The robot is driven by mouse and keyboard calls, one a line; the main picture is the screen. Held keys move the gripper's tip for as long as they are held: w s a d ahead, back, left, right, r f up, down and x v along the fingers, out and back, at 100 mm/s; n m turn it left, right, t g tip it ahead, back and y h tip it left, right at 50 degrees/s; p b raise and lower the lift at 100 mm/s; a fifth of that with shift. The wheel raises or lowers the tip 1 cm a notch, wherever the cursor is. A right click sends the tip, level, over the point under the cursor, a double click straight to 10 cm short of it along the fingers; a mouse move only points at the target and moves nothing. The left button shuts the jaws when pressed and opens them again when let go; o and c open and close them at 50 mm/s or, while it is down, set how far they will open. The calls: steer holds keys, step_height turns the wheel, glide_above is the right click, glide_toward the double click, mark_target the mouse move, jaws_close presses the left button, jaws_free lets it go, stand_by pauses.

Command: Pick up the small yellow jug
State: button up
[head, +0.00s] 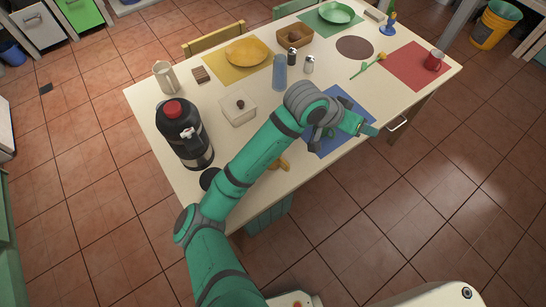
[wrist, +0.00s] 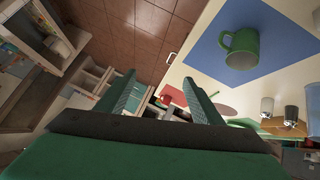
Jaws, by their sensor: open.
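A small yellow object (head: 284,165), which may be the small yellow jug, lies at the table's near edge in the head view. My arm hides most of it, so its full shape cannot be told. It does not show in the wrist view. My gripper (head: 368,129) is over the table's near right side, by the blue mat and well to the right of the yellow object. In the wrist view, the two fingers of my gripper (wrist: 160,78) stand apart with nothing between them.
A green mug (wrist: 242,50) stands on the blue mat (wrist: 205,48). A blue tumbler (head: 279,74) and shakers stand mid-table. A red cup (head: 433,61) is far right.

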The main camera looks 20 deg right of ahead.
steer(key=a+f+y, duration=0.1)
steer(key=a+y, duration=0.2)
steer(key=a, duration=0.3)
steer(key=w+a+f+y, duration=0.1)
steer(key=a+f+y, duration=0.1)
steer(key=a, duration=0.5)
steer(key=a+f+g+y, duration=0.1)
steer(key=a+f+y, duration=0.1)
steer(key=a+y, duration=0.2)
steer(key=shift+w+a, duration=0.2)
steer(key=shift+a, duration=0.55)
steer(key=shift+w+a, duration=0.15)
steer(key=shift+a, duration=0.6)
glide_above(283, 161)
step_height(283, 161, down, 4)
steer(key=shift+s+d+f, duration=0.1)
steer(key=shift+s+f, duration=0.05)
steer(key=f, duration=0.5)
steer(key=shift+w, duration=0.25)
steer(key=shift+f, duration=0.6)
steer(key=shift+s+d+f, duration=0.1)
steer(key=shift+s+d, duration=0.05)
steer(key=shift+c, duration=0.4)
steer(key=c, duration=1.4)
